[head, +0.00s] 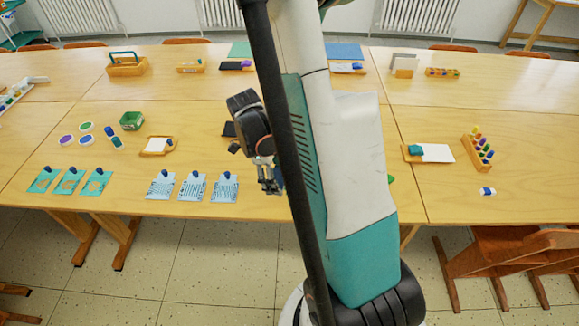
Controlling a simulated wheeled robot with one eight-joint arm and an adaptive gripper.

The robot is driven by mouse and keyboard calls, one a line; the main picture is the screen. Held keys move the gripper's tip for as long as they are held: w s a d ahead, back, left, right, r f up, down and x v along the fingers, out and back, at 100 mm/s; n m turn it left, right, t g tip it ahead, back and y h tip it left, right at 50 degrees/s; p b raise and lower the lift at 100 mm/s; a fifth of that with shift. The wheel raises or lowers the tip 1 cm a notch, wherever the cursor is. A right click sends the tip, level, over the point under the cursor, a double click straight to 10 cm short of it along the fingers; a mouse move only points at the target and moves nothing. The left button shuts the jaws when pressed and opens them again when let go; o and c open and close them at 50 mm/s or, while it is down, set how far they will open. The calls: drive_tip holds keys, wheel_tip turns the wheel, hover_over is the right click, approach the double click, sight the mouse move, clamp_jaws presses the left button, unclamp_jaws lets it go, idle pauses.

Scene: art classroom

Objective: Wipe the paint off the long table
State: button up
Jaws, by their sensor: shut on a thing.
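The long table (60,150) is light wood and runs across the view. My gripper (268,187) points down over its front middle, just left of my arm. It is shut on a small blue thing (279,180), mostly hidden behind the fingers and arm; I cannot tell what it is. A small green patch (391,180) shows at the right edge of my arm; I cannot tell if it is paint. My arm hides much of the table's middle.
Blue printed cards (193,186) and teal cards (70,181) lie front left. A green box (132,120) and round pots (69,140) stand behind. A clipboard (428,153), marker rack (479,150) and lone pot (487,191) are right. Chairs (510,250) stand front right.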

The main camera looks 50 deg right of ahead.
sight(287, 178)
drive_tip(key=shift+m+g, duration=0.3)
drive_tip(key=shift+g, duration=0.3)
drive_tip(key=shift+s+d+f+b, duration=0.55)
drive_tip(key=shift+s+f+b, duration=0.2)
drive_tip(key=shift+f, duration=0.05)
drive_tip(key=shift+s+d+f+b, duration=0.5)
drive_tip(key=shift+s+f+b, duration=0.2)
drive_tip(key=shift+f+b, duration=0.1)
